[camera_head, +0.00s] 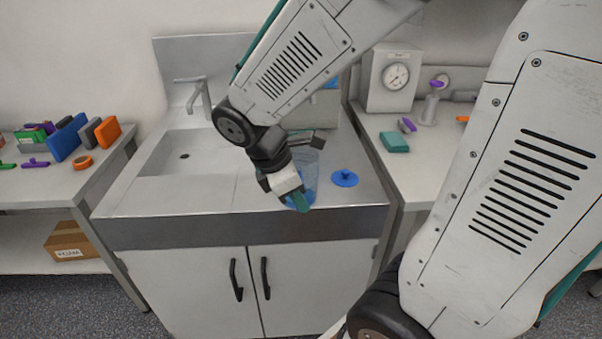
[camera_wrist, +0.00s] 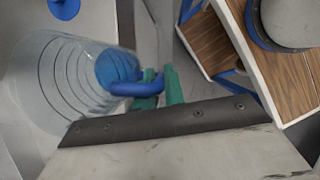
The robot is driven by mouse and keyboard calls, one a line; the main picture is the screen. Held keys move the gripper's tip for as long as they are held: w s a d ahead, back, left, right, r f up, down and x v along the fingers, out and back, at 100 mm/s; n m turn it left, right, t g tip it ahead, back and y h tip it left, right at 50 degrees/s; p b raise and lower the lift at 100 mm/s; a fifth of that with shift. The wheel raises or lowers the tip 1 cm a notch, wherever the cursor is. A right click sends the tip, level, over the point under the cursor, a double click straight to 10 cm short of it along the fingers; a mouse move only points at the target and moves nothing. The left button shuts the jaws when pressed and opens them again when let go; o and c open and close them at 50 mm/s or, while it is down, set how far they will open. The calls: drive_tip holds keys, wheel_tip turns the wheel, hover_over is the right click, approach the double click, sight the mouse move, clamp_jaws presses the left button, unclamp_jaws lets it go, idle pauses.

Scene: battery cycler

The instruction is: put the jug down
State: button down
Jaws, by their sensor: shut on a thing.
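The jug (camera_head: 309,168) is clear with a blue handle and is partly hidden behind my gripper (camera_head: 298,192) in the head view. It is over the right part of the sink unit's steel top; I cannot tell whether its base touches the top. In the wrist view the jug (camera_wrist: 60,85) lies to the left with ring lines on its clear wall. My gripper's green fingertips (camera_wrist: 160,88) are shut on the blue handle (camera_wrist: 135,89). A round blue lid (camera_head: 345,178) with a knob lies on the steel top just right of the jug.
The sink basin (camera_head: 186,155) and tap (camera_head: 199,97) are left of the jug. A right-hand bench holds a gauge box (camera_head: 391,78) and a teal block (camera_head: 394,142). The steel top's front edge (camera_head: 240,227) is close in front of the jug.

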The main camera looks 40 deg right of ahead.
drive_tip(key=shift+w+d+f, duration=0.85)
drive_tip(key=shift+w+d, duration=0.3)
drive_tip(key=shift+w, duration=1.05)
drive_tip(key=shift+w+d+f, duration=0.8)
drive_tip(key=shift+w+d, duration=0.3)
drive_tip(key=shift+w, duration=1.05)
drive_tip(key=shift+w+d+f, duration=0.85)
drive_tip(key=shift+w+d, duration=0.3)
drive_tip(key=shift+w, duration=1.05)
drive_tip(key=c, duration=1.9)
unclamp_jaws()
drive_tip(key=shift+f, duration=0.2)
drive_tip(key=o, duration=0.4)
